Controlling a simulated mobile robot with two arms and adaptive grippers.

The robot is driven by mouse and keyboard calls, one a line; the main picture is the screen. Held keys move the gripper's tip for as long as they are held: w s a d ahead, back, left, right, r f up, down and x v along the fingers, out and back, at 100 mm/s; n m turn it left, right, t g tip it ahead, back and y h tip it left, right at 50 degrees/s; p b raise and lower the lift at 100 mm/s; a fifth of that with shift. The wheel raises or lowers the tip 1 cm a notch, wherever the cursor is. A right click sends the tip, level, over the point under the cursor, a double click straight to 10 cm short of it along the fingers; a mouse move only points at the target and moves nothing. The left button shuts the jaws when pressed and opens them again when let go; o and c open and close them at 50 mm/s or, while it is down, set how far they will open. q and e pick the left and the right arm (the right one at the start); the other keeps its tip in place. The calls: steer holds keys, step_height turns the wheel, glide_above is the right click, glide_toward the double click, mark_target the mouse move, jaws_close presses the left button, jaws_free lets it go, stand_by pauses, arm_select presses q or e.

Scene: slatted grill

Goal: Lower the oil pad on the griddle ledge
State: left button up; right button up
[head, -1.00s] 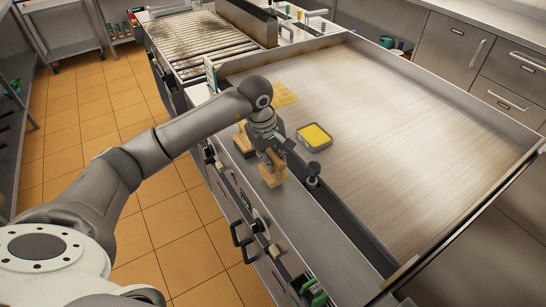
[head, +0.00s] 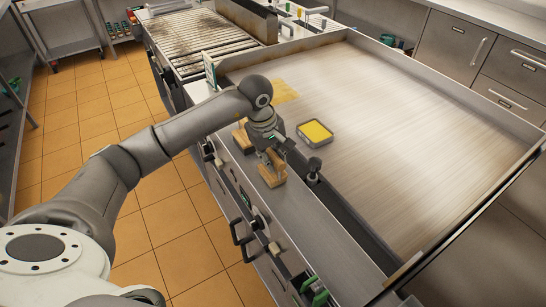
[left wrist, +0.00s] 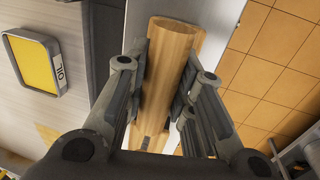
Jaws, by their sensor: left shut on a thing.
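My left gripper (head: 270,157) is shut on the wooden oil pad (head: 273,174), low over the steel griddle ledge (head: 313,222). In the left wrist view the fingers (left wrist: 165,95) close on both sides of the pad's round wooden handle (left wrist: 172,55). Part of the wooden base shows behind the handle. The pad looks at or very near the ledge surface; I cannot tell whether it touches. My right gripper is out of view.
A yellow oil tray (head: 315,133) sits on the griddle plate (head: 420,130), right of the gripper; it also shows in the left wrist view (left wrist: 34,62).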

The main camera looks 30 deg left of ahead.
arm_select(q)
steer(key=shift+f+b, duration=0.3)
steer(key=shift+f, duration=0.05)
steer(key=o, duration=1.1)
steer(key=shift+c, duration=0.2)
steer(key=shift+r, duration=0.15)
step_height(320, 180, up, 12)
steer(key=s+a, duration=0.1)
steer(key=s, duration=0.1)
steer(key=shift+f, duration=0.2)
